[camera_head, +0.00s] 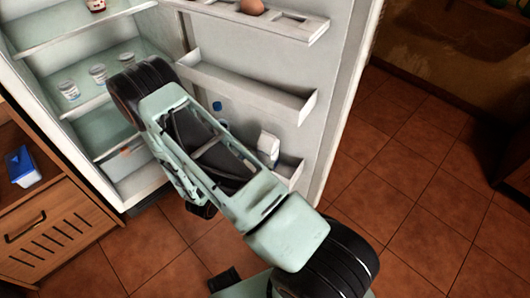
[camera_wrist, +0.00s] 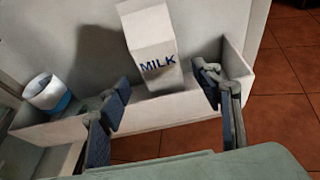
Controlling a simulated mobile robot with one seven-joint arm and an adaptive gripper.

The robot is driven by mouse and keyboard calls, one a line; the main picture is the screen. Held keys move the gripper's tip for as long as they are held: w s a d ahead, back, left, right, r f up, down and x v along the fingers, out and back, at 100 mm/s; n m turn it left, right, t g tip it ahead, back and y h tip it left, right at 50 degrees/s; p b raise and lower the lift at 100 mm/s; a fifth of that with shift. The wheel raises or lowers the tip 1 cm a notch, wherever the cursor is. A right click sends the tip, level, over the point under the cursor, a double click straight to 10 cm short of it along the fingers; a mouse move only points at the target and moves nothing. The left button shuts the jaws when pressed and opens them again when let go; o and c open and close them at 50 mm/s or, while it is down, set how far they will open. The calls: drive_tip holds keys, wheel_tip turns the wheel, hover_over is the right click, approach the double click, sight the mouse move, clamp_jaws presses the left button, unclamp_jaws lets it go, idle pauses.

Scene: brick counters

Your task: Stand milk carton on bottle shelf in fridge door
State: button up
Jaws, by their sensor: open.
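The white milk carton (camera_wrist: 152,48), with "MILK" in blue letters, stands in the low bottle shelf (camera_wrist: 180,108) of the open fridge door. It looks upright, a little tilted in the wrist view. In the head view the carton (camera_head: 268,146) shows beside my arm, above the low shelf (camera_head: 290,168). My gripper (camera_wrist: 165,110) is open and empty, its two fingers apart in front of the shelf, with the carton beyond the gap between them. The carton's base is hidden behind the shelf's front wall.
A white and blue container (camera_wrist: 46,94) stands at the shelf's left end. Higher door shelves (camera_head: 245,85) include one with an egg (camera_head: 252,6). Small cups (camera_head: 98,74) stand on a fridge shelf. Tiled floor (camera_head: 410,190) lies clear to the right.

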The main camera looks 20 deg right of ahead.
drive_tip(key=shift+p+v, duration=0.3)
drive_tip(key=shift+v, duration=1.9)
